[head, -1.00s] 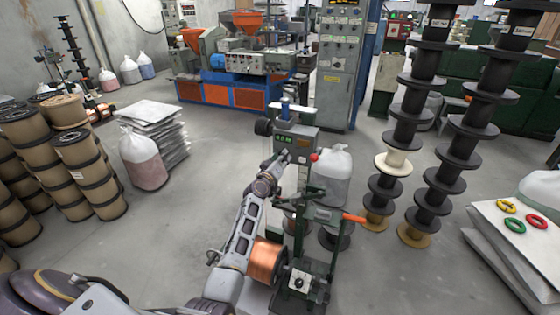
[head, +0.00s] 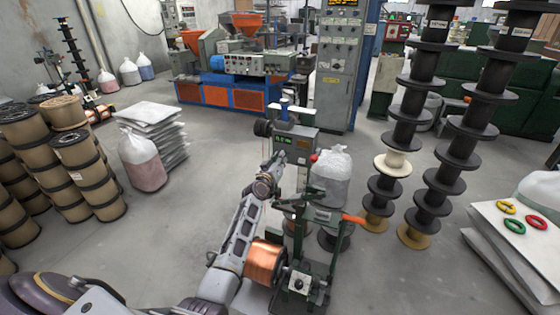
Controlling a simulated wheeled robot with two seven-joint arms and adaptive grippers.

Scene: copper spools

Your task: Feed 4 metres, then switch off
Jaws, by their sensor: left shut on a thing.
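The wire feeding machine (head: 295,140) stands upright in the middle of the head view, with a small green-lit counter display (head: 284,139) on its front. Its digits are too small to read surely. My left gripper (head: 278,158) is at the front of the machine just below the display, shut on a small control there that the fingers mostly hide. A lever with a red ball (head: 314,157) is to the right of the gripper. A copper spool (head: 265,260) sits low on the machine's stand, beside my forearm. My right gripper is not in view.
An orange-handled crank (head: 352,219) sticks out to the right of the stand. A clear bag (head: 334,165) stands behind it. Stacks of black spools (head: 405,140) rise at the right, and full brown spools (head: 85,175) stand at the left.

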